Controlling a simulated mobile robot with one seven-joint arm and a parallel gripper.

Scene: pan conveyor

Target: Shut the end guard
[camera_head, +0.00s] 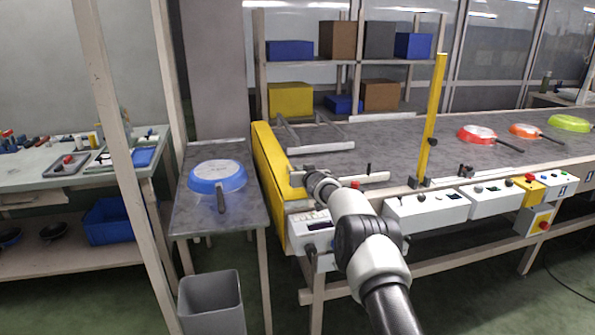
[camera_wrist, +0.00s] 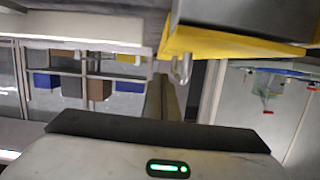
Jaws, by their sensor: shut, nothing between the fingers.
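A yellow end panel (camera_head: 268,165) stands at the left end of the conveyor and looks like the end guard; I cannot tell whether it is fully shut. In the wrist view, which is upside down, a yellow edge (camera_wrist: 225,47) runs along the top right with a small metal hook-like handle (camera_wrist: 181,68) on it. My gripper (camera_head: 309,175) is at the conveyor's front left corner, just right of the yellow panel. Its dark fingers (camera_wrist: 161,90) are together and empty, close beside the handle; contact cannot be told. My wrist partly hides the corner.
A yellow post (camera_head: 432,120) stands upright at the conveyor's front edge (camera_head: 375,180). A side table (camera_head: 185,215) with a blue pan (camera_head: 217,176) is left of the panel, above a grey bin (camera_head: 211,302). Control boxes (camera_head: 428,207) line the front. More pans lie far right.

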